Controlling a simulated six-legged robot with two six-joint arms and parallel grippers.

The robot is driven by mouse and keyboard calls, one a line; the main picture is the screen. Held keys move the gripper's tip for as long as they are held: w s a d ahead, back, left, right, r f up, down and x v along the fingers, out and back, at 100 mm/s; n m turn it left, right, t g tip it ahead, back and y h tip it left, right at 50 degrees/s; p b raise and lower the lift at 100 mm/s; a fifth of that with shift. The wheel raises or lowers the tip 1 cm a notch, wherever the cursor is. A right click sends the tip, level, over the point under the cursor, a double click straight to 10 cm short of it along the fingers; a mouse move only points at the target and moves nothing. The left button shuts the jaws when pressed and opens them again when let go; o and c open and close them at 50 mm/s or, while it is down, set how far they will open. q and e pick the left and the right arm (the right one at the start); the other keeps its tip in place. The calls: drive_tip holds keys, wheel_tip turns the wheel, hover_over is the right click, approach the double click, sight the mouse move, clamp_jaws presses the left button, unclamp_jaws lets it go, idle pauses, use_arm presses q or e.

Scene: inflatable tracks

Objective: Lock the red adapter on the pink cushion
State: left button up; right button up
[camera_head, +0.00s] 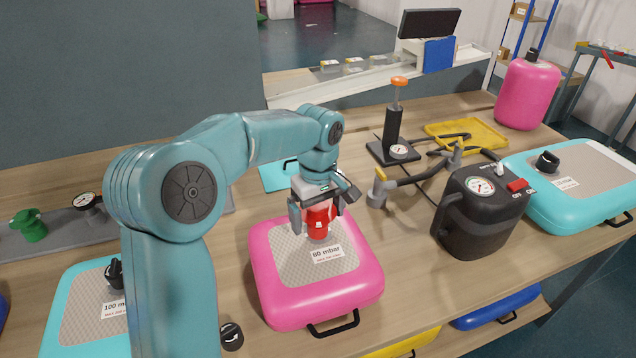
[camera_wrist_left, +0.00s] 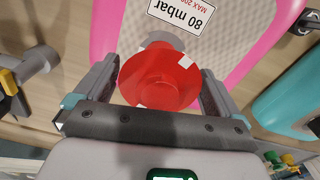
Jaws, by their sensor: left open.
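The pink cushion (camera_head: 262,267), labelled 80 mbar, lies flat on the wooden table in the middle of the head view; it also shows in the left wrist view (camera_wrist_left: 240,30). The red adapter (camera_head: 318,222) stands upright on the cushion's grey patterned top; in the left wrist view it is a red round part (camera_wrist_left: 160,75). My left gripper (camera_head: 322,215) is over the cushion with its fingers on either side of the adapter. In the left wrist view the fingers (camera_wrist_left: 158,88) are open. The adapter's seat is hidden. My right gripper is not in view.
A turquoise cushion (camera_head: 75,305) labelled 100 mbar lies left, another (camera_head: 595,205) right. A black pump box (camera_head: 480,225) with gauge and red switch, a hand pump (camera_head: 392,135), a yellow tray (camera_head: 490,135) and a green adapter (camera_head: 28,225) also stand on the table. A black cap (camera_head: 231,336) lies near the front.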

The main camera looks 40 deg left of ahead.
use_arm(q)
wheel_tip(320, 180, up, 14)
drive_tip(key=p, duration=0.1)
drive_tip(key=shift+p, duration=0.4)
drive_tip(key=shift+r, duration=0.1)
